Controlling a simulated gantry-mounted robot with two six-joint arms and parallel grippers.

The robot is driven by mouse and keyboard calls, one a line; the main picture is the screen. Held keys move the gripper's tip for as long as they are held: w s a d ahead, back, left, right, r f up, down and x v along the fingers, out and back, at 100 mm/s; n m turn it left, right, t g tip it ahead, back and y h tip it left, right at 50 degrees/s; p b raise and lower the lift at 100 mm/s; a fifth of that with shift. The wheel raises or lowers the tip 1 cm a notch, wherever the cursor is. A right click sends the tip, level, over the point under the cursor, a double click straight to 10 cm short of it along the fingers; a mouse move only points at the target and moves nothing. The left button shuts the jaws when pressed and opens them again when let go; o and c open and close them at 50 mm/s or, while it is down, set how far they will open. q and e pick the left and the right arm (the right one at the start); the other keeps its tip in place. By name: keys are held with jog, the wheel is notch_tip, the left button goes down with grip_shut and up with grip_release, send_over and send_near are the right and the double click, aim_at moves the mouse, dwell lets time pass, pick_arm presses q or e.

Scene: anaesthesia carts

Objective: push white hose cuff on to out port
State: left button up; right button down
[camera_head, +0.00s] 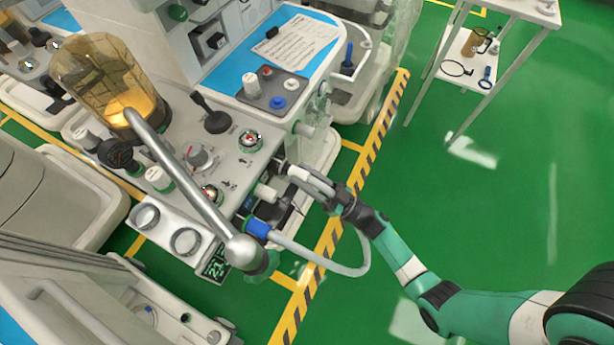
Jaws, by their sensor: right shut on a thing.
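My right gripper (338,197) is shut on the grey hose, close behind its white cuff (298,173). The white cuff points left toward the side of the anaesthesia machine, level with the ports. A pale port stub (266,193) sticks out of the machine just below and left of the cuff. Whether the cuff touches a port cannot be told from this angle. The blue cuff (257,228) sits lower on the machine's side, and its grey hose (325,265) loops right and up toward my gripper. Port labels are too small to read. My left gripper is out of view.
A metal bag arm (185,180) slants across the front of the machine, ending in a knob near the blue cuff. A clear canister (105,80) stands at the upper left. A white side table (470,75) stands at the upper right. Green floor right of the machine is open.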

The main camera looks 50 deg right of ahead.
jog(key=shift+w+a+b, duration=0.25)
jog(key=shift+w+b, duration=0.1)
jog(key=shift+w, duration=0.5)
jog(key=shift+c, duration=2)
grip_release()
jog(key=shift+w, duration=0.1)
jog(key=p+v, duration=0.1)
jog(key=v, duration=1)
jog(key=shift+s, duration=0.35)
jog(key=shift+d+f, duration=0.1)
